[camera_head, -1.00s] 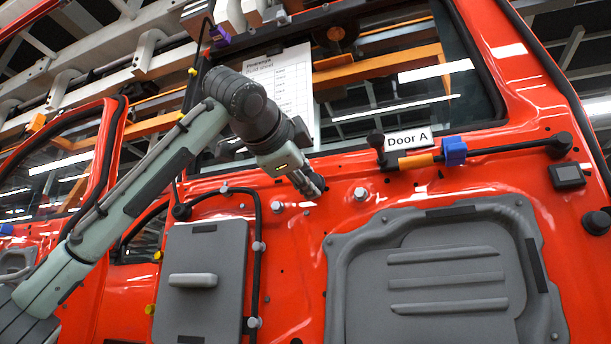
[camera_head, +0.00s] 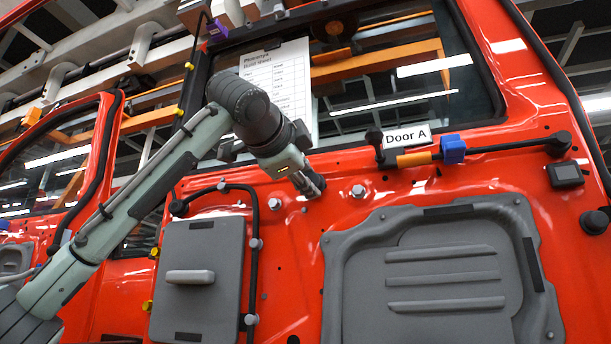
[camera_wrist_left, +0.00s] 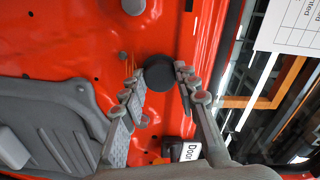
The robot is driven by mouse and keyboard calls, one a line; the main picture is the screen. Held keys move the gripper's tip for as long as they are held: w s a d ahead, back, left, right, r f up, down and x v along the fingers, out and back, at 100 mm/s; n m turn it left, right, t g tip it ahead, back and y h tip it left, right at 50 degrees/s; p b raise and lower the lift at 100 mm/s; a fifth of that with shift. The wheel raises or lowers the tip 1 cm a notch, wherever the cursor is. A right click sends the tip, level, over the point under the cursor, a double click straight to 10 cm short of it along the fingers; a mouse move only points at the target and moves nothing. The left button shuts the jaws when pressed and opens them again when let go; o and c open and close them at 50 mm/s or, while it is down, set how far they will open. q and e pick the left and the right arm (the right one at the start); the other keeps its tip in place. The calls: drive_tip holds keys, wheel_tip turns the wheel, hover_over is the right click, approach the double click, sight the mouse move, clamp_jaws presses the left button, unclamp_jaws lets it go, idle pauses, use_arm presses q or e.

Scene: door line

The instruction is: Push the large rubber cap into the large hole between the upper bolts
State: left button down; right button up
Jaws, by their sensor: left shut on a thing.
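The large rubber cap (camera_wrist_left: 160,73) is a black round disc in the left wrist view, between the fingertips of my left gripper (camera_wrist_left: 158,83), which is shut on it. In the head view my left gripper (camera_head: 312,186) is in front of the red door panel (camera_head: 300,260). It lies between two grey upper bolts, one at its left (camera_head: 275,203) and one at its right (camera_head: 358,191). The large hole is not visible; the gripper and cap cover that area. I cannot tell whether the cap touches the panel. My right gripper is not in view.
A black hose (camera_head: 256,215) runs left of the gripper around a grey cover (camera_head: 200,285). A large grey panel (camera_head: 440,265) lies below right. A "Door A" label (camera_head: 407,136) and a bar with a blue clip (camera_head: 453,149) are at the right. A paper sheet (camera_head: 275,82) hangs above.

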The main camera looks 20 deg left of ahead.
use_arm(q)
drive_tip(key=c, duration=1.1)
unclamp_jaws()
drive_tip(key=shift+o, duration=0.2)
drive_tip(key=s, duration=2.3)
drive_tip(key=shift+a, duration=0.4)
